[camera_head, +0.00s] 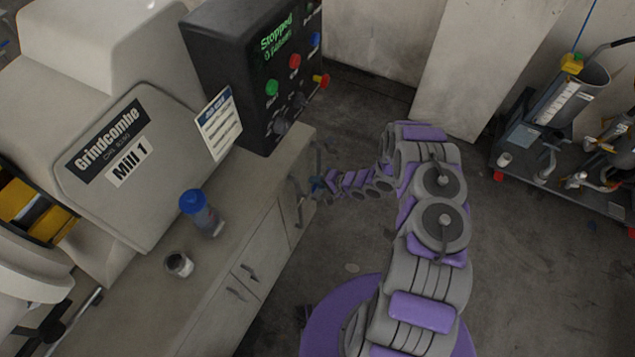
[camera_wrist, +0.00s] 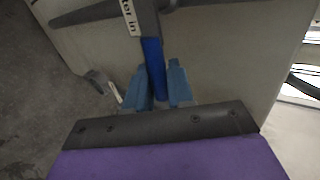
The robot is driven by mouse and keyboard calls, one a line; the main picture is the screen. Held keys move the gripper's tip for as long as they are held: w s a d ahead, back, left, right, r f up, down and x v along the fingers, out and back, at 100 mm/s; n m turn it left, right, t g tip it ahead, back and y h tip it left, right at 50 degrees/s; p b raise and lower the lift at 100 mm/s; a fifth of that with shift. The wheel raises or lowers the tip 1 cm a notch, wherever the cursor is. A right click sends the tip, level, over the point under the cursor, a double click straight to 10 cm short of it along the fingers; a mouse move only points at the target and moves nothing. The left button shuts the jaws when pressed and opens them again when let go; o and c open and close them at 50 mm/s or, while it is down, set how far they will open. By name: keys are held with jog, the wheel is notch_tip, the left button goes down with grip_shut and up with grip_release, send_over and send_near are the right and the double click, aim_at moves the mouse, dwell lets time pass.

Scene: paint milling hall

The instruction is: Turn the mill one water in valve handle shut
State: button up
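In the wrist view, the mill one water in valve handle (camera_wrist: 153,66) is a grey lever with a blue grip. Part of a white label, "ter in", shows on it. My gripper (camera_wrist: 158,78) has its two blue fingers on either side of the blue grip, close against it, and looks shut on it. The grip's lower end lies between the fingers. In the head view, my gripper (camera_head: 318,185) is at the side of the Mill 1 cabinet, small and partly hidden. The valve cannot be made out clearly there.
The Mill 1 machine (camera_head: 110,170) stands on a cabinet (camera_head: 255,240) at left. A control box (camera_head: 255,75) reads "Stopped". A blue-capped bottle (camera_head: 200,212) and a small jar (camera_head: 179,264) stand on the cabinet. A cart (camera_head: 560,185) is at far right. Floor between is clear.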

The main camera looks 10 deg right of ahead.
jog(key=o, duration=0.3)
jog(key=shift+w+d+f, duration=0.1)
jog(key=shift+w+d, duration=0.05)
jog(key=shift+w, duration=0.05)
jog(key=shift+s, duration=0.1)
jog(key=p+v, duration=0.2)
jog(key=v, duration=1.5)
jog(key=shift+s+d, duration=0.1)
